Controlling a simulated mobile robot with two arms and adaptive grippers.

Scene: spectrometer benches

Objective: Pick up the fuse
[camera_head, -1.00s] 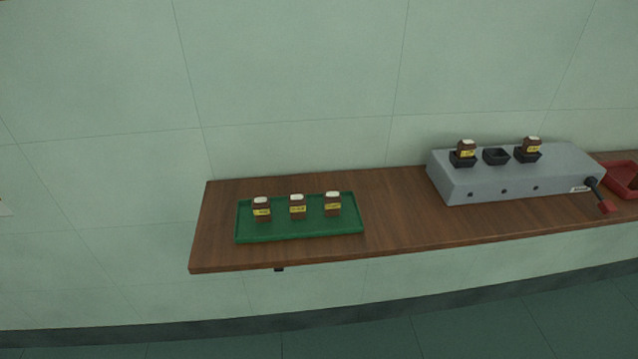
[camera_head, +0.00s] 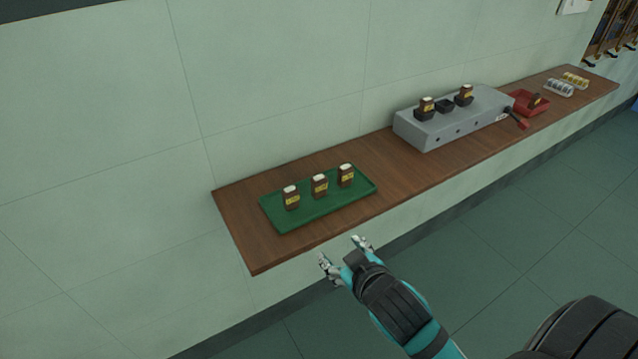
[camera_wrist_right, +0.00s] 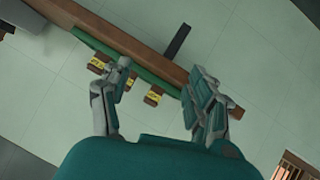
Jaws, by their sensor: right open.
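Three brown fuses with white tops and yellow labels stand upright in a row on a green tray: a left fuse (camera_head: 291,197), a middle fuse (camera_head: 320,186) and a right fuse (camera_head: 346,175). My right gripper (camera_head: 342,253) is open and empty, in front of the bench edge and short of the tray. In the right wrist view the open fingers (camera_wrist_right: 160,100) frame the bench edge, and fuses (camera_wrist_right: 153,97) show between and behind the left finger. Two more fuses (camera_head: 426,107) (camera_head: 465,95) sit in sockets on a grey box. My left gripper is not in view.
The green tray (camera_head: 309,217) lies near the left end of the wooden bench (camera_head: 388,178). Bare wood lies between tray and box.

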